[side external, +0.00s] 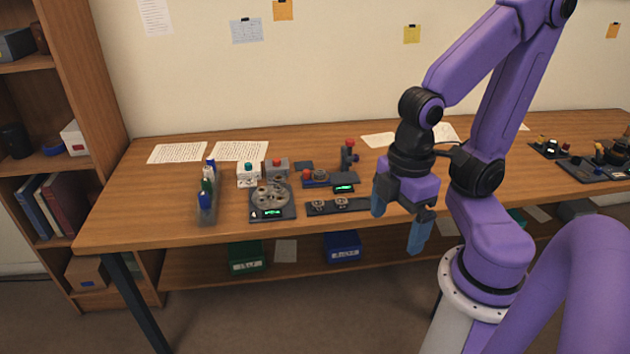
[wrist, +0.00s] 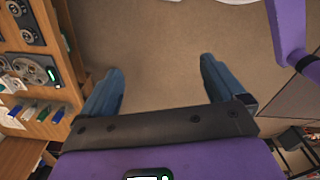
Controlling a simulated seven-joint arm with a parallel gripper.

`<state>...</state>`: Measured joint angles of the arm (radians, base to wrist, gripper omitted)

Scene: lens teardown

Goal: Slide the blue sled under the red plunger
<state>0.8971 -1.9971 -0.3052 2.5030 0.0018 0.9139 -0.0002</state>
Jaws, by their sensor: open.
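The red plunger (side external: 350,143) tops a dark upright post at the back right of a small dark base plate on the table. The blue sled (side external: 319,183) appears low on that same base, left of the post, with a dark round part above it. It looks apart from the spot under the plunger, though it is small in the picture. My gripper (side external: 398,222) hangs at the table's front edge, right of the base, open and empty. In the wrist view both blue fingers (wrist: 160,82) are spread apart over the floor. Neither sled nor plunger can be made out there.
A dark plate with two round parts (side external: 353,206) lies before the press. Left are a round metal tray device (side external: 270,212), two button boxes (side external: 248,180) and a marker holder (side external: 207,213). Other devices (side external: 590,168) stand far right.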

